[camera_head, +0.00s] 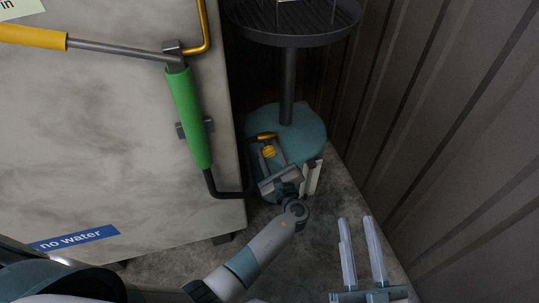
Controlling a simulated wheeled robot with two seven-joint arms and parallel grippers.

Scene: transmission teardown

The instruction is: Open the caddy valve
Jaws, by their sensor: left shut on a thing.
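The caddy has a round teal base (305,127) on the floor, a dark post and a dark tray (285,32) on top. A yellow-orange valve handle (267,137) shows low at the base's near-left side, close to a black pipe (228,193). My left gripper (266,153) reaches in from below and is shut on the valve handle; the gripper partly hides the handle and its exact turn is hard to tell. My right gripper (361,222) is at the lower right, fingers apart and empty, away from the valve.
A pale stained cabinet (100,130) with a blue "no water" label (75,238) stands left. A green-sleeved pipe (187,115) and a yellow-sleeved bar (32,36) are on it. A corrugated wall (450,120) closes off the right. Bare floor (315,220) lies in front.

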